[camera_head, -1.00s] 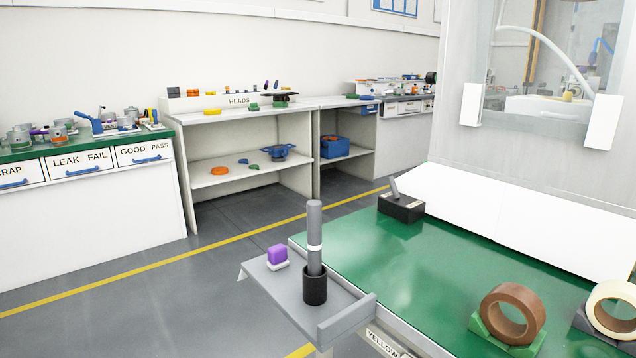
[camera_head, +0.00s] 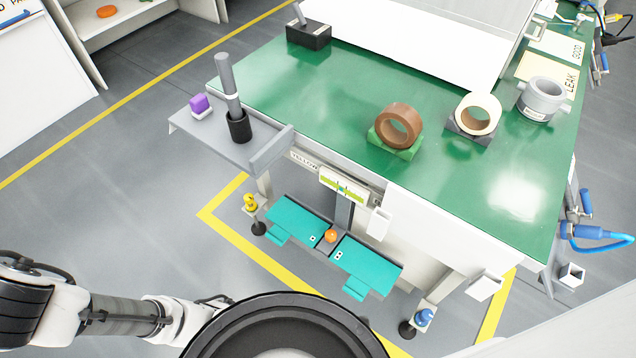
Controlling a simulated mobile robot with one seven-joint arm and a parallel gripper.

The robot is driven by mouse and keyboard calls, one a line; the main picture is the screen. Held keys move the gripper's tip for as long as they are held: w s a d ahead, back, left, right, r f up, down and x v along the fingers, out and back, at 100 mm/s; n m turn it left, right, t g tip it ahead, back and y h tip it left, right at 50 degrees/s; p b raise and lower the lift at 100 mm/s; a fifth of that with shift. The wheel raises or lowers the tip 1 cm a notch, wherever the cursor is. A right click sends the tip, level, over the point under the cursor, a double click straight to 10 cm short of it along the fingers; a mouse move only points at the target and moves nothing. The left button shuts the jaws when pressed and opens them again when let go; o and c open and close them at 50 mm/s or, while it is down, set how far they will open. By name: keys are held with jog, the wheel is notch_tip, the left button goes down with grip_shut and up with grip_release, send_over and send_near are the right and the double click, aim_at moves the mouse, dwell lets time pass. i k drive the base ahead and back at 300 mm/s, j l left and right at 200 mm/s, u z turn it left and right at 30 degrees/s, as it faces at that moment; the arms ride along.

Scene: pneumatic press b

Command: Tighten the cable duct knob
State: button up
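I cannot make out for sure which part is the cable duct knob. Small rounded parts show low on the green-topped bench (camera_head: 310,85): a yellow part (camera_head: 250,203) at the left leg, an orange ball (camera_head: 330,236) between two teal plates, and a blue part (camera_head: 424,317) at the right leg. No cable duct is plainly seen. My arm shows white and black at the lower left, but its gripper is not in view.
A grey side shelf (camera_head: 190,135) sticks out from the bench's left end, with a purple block (camera_head: 200,103) and a grey rod (camera_head: 228,80) in a black cup. Tape rolls (camera_head: 398,126) stand on the bench. Teal plates (camera_head: 298,217) sit below it. The floor at left is clear.

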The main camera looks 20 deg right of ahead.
aim_at(331, 235)
jog(key=k+l+z, duration=0.1)
jog(key=k, duration=0.4)
jog(key=k+l+z, duration=0.1)
jog(key=k+l, duration=0.25)
jog(key=k, duration=0.2)
